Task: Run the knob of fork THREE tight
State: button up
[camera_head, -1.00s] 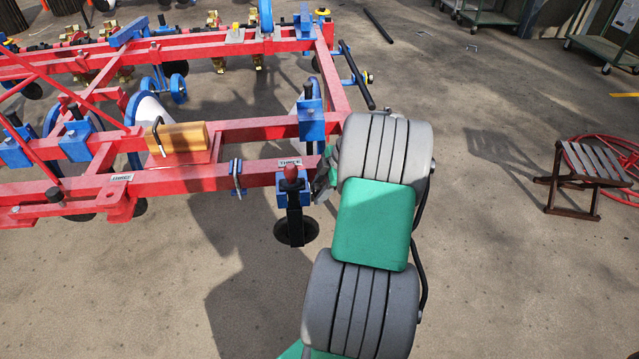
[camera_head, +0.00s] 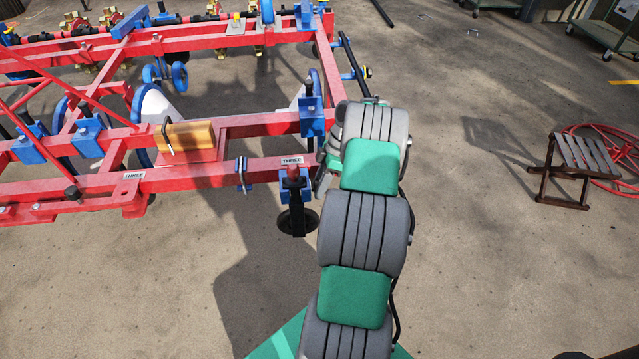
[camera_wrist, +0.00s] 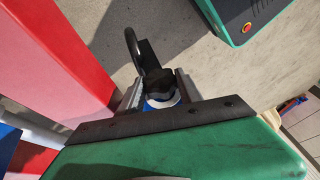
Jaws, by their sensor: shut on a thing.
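The fork THREE label (camera_head: 291,161) sits on the end of the red front beam in the head view. My gripper (camera_head: 322,180) is at the right side of this clamp, mostly hidden by my arm. In the wrist view my gripper (camera_wrist: 158,90) has its two grey fingers closed around a black lobed knob (camera_wrist: 158,84). A blue and white round part (camera_wrist: 160,103) shows beside the knob. The knob's threads are hidden, so its tightness cannot be seen.
A red beam (camera_wrist: 55,60) stands close on the left in the wrist view. The planter's red frame (camera_head: 260,125) fills the left of the head view. A wooden stool (camera_head: 575,165) and red hoop (camera_head: 610,150) are at right. The floor between is clear.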

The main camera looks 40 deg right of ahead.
jog(key=o, duration=1.4)
jog(key=shift+c, duration=0.2)
jog(key=p+v, duration=0.2)
jog(key=v, duration=0.5)
jog(key=shift+d+r+p, duration=0.15)
jog(key=shift+r+p, duration=0.15)
jog(key=shift+r, duration=0.1)
jog(key=p+v, duration=0.7)
jog(key=v, duration=0.1)
jog(key=shift+p, duration=0.4)
